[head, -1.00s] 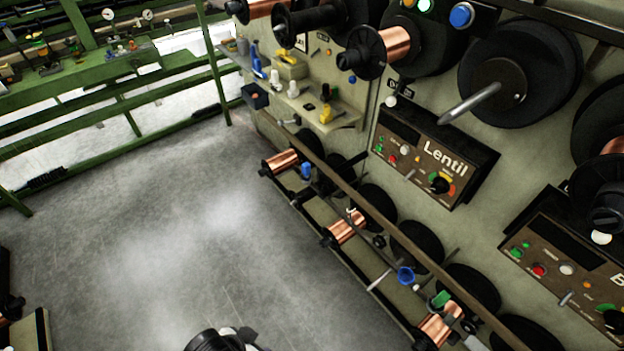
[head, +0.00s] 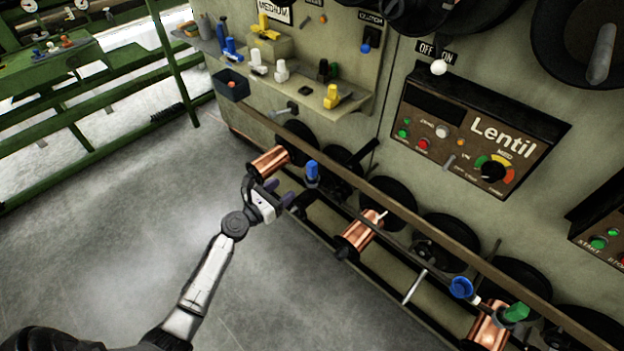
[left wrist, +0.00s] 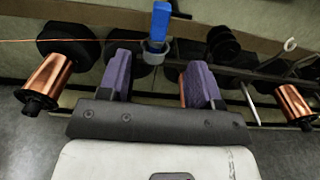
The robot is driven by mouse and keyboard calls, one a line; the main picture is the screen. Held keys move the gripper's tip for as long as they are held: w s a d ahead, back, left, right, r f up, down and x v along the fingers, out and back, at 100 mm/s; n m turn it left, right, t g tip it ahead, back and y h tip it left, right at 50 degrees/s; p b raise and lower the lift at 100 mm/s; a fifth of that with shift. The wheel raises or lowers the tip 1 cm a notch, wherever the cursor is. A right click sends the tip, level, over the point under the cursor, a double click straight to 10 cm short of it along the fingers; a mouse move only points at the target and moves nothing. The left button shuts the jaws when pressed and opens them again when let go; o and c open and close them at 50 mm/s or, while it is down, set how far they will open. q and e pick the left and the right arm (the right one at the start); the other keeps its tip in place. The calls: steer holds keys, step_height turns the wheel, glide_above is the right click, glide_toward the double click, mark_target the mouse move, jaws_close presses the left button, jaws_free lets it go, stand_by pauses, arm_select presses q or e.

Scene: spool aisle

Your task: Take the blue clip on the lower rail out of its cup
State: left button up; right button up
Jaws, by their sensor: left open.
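The blue clip (head: 312,172) stands upright on the lower rail, at the left part of the rail in the head view. In the left wrist view the blue clip (left wrist: 160,22) sits in a small grey cup (left wrist: 155,53); its lower end is hidden inside. My left gripper (head: 283,197) is open and empty, a little to the left of and below the clip in the head view. In the left wrist view the clip and cup lie beyond the gap between its two purple-padded fingers (left wrist: 158,78), apart from them. My right gripper is not in view.
Copper spools (head: 358,232) hang along the lower rail (head: 400,212), one close behind my left gripper (head: 268,162). A blue cup-like piece (head: 461,287) and a green clip (head: 515,312) are farther right. A shelf (head: 310,105) with coloured clips is above. The floor at left is clear.

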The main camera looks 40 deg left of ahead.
mark_target(309, 171)
arm_select(q)
steer(key=w+b, duration=0.1)
steer(key=w, duration=0.6)
steer(key=shift+d+b, duration=0.1)
steer(key=shift+b, duration=0.2)
steer(key=shift+w+d, duration=0.1)
steer(key=shift+w, duration=0.3)
steer(key=w+b, duration=0.2)
steer(key=w, duration=0.1)
steer(key=w+b, duration=0.1)
steer(key=shift+w+d+f, duration=0.15)
steer(key=shift+d+f, duration=0.15)
steer(key=shift+f, duration=0.1)
steer(key=shift+w+r, duration=0.1)
steer(key=shift+w, duration=0.4)
steer(key=c, duration=1)
